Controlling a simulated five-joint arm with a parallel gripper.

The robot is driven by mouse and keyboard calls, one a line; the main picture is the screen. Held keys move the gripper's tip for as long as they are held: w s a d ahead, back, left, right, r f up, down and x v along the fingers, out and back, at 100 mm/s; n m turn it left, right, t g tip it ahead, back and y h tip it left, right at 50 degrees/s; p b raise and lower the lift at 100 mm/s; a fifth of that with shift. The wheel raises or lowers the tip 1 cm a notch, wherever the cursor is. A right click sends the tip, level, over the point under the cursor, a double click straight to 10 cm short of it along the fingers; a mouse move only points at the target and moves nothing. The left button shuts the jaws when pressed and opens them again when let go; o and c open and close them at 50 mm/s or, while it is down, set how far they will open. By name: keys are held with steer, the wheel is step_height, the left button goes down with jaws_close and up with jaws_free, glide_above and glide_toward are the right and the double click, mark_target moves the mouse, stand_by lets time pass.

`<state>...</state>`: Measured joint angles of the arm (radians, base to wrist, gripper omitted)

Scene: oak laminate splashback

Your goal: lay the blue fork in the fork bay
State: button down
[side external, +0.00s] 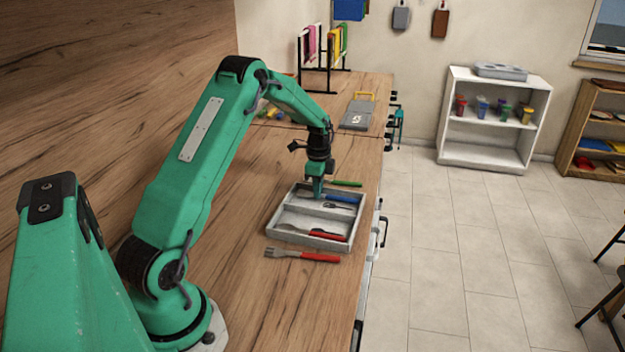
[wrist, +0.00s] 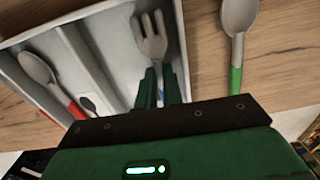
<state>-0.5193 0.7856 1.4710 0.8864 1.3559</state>
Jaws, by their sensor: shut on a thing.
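The blue fork (wrist: 150,40) has a grey head and a blue handle (side external: 342,199). My gripper (wrist: 159,78) is shut on it; in the side view my gripper (side external: 317,194) is low over the far part of the grey tray (side external: 290,240). The fork lies within the outline of the tray's far bay, the right-hand bay in the wrist view. I cannot tell whether it touches the bay floor. A red-handled spoon (wrist: 37,68) lies in the near bay. A small dark mark or item shows near the blue handle, too small to identify.
A green-handled spoon (wrist: 237,30) lies on the counter just beyond the tray. A red-handled fork (side external: 300,255) lies on the counter in front of the tray. A grey board with a yellow handle (side external: 358,113) is farther back. The counter's edge is right of the tray.

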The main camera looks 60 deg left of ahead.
steer(key=shift+f, duration=0.3)
steer(key=c, duration=1.5)
jaws_free()
steer(key=shift+o, duration=0.2)
steer(key=shift+r, duration=0.15)
steer(key=shift+r, duration=3.75)
